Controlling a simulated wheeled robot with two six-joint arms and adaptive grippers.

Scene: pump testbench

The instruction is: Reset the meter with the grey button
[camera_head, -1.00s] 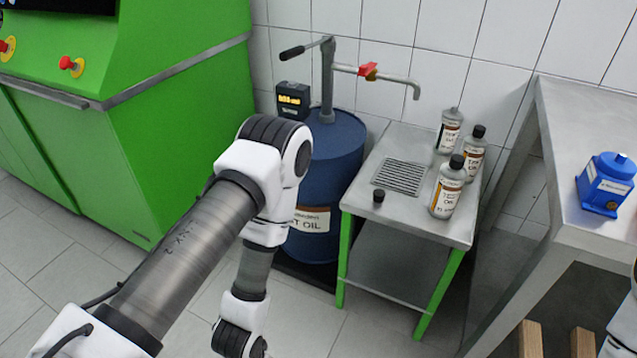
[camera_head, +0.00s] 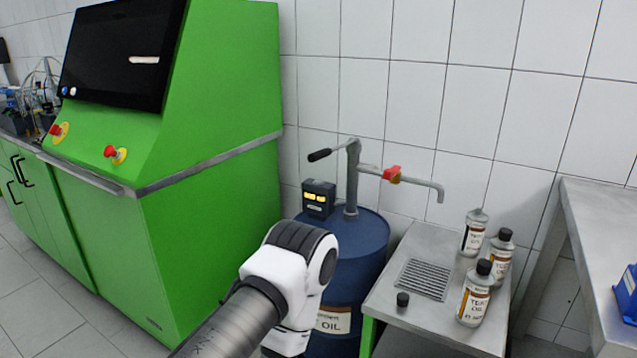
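The meter (camera_head: 318,199) is a small dark box with a lit yellow display, beside the pump pipe on top of the blue oil drum (camera_head: 362,240). Its grey button is too small to make out. My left arm comes in from the bottom and its white joint stands in front of the drum. My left gripper is below the picture edge. My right gripper is not in view.
A hand pump (camera_head: 352,180) with a black lever and red valve rises from the drum. A steel table (camera_head: 390,290) with a drain grate holds several oil bottles and a black cap (camera_head: 402,299). A green test bench (camera_head: 220,190) stands left, another steel table (camera_head: 592,240) right.

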